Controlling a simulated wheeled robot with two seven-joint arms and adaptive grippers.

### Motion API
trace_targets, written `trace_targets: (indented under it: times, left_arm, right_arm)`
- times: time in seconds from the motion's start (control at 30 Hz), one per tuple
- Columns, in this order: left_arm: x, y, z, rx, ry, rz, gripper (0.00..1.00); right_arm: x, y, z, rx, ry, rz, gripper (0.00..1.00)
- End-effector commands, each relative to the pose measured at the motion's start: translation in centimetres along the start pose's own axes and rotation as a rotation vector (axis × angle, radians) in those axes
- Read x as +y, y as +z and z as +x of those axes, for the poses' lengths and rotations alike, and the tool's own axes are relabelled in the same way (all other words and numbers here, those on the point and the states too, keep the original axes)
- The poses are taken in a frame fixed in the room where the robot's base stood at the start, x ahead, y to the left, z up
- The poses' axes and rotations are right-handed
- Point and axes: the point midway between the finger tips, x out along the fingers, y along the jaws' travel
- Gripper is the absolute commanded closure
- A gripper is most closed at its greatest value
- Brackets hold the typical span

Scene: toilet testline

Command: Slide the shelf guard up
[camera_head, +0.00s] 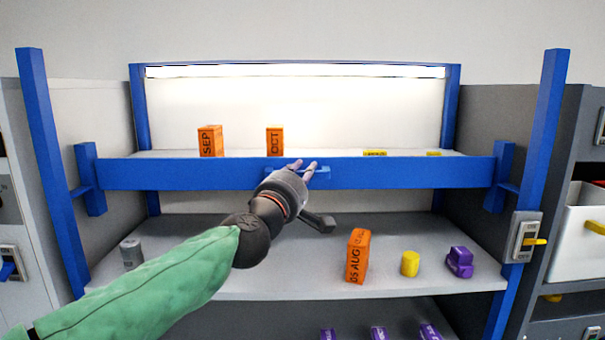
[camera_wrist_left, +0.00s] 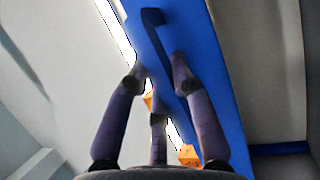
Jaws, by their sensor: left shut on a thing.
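The shelf guard (camera_head: 400,173) is a long blue bar across the front of the upper shelf. It hides the shelf's front edge and spans between short blue brackets beside the tall posts. My left gripper (camera_head: 303,168) reaches up to the middle of the guard and is shut on its blue handle (camera_head: 321,175). In the left wrist view the guard (camera_wrist_left: 222,100) runs steeply across the picture, with the dark handle (camera_wrist_left: 152,16) ahead of my fingers (camera_wrist_left: 158,70). The exact finger contact is partly hidden. My right gripper is not in view.
Orange SEP (camera_head: 209,141) and OCT (camera_head: 275,142) boxes stand on the upper shelf behind the guard. The lower shelf (camera_head: 300,285) holds an orange AUG box (camera_head: 358,257), a yellow cylinder (camera_head: 410,263) and a purple item (camera_head: 460,262). Blue posts (camera_head: 50,165) (camera_head: 540,150) flank the rack.

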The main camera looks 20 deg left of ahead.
Motion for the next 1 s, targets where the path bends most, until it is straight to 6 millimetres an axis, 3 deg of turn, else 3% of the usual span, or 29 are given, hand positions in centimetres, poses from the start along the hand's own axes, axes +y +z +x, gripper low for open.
trace_targets:
  times: [0.03,0.2,0.57,0.6,0.7,1.0]
  left_arm:
    - [1.4,-0.2,0.1,0.002,0.005,0.001,1.0]
    - [2.9,-0.3,0.4,0.003,0.004,0.001,1.0]
    - [3.3,-0.4,0.4,0.004,0.009,0.001,1.0]
    - [3.3,-0.5,0.4,0.005,0.01,0.001,0.74]
    - [3.4,-0.5,0.3,0.005,0.01,0.001,0.51]
    - [3.0,-0.3,0.4,0.002,0.004,0.0,0.51]
  right_arm:
    - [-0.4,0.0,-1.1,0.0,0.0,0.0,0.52]
    - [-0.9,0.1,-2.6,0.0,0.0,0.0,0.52]
    - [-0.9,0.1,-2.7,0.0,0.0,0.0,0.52]
    - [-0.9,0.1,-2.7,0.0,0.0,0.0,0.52]
    - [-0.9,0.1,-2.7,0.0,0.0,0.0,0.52]
    - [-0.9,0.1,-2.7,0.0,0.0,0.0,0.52]
